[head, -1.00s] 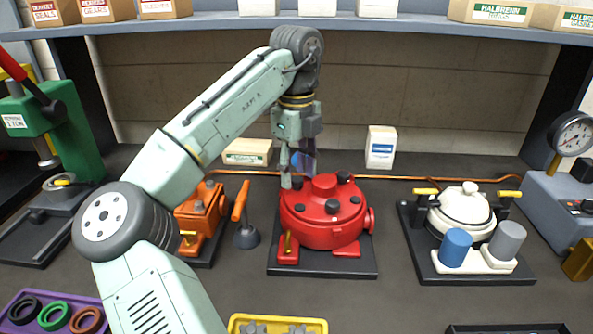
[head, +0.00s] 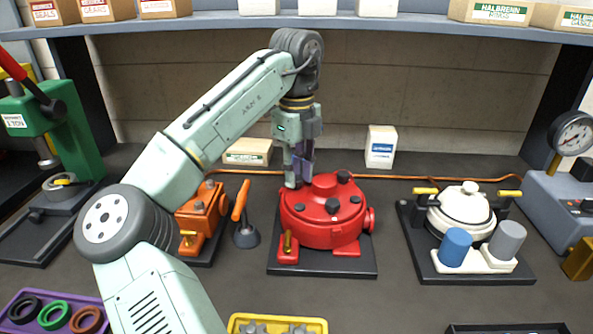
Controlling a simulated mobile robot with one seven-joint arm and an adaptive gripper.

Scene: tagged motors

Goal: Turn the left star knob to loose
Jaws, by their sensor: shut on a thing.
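A round red motor housing (head: 318,232) stands on a black base plate (head: 345,270) in the middle of the bench. My gripper (head: 297,183) points down at the rear left of the housing's top. Its jaws are shut on the left star knob, which the fingers almost wholly hide. I cannot tell how far the knob is turned.
An orange device (head: 203,215) and an orange-handled lever (head: 242,212) stand close on the left. A white pot-like unit (head: 461,212) with blue and grey cylinders is on the right. A yellow tray (head: 278,324) lies in front. A shelf (head: 400,24) runs above.

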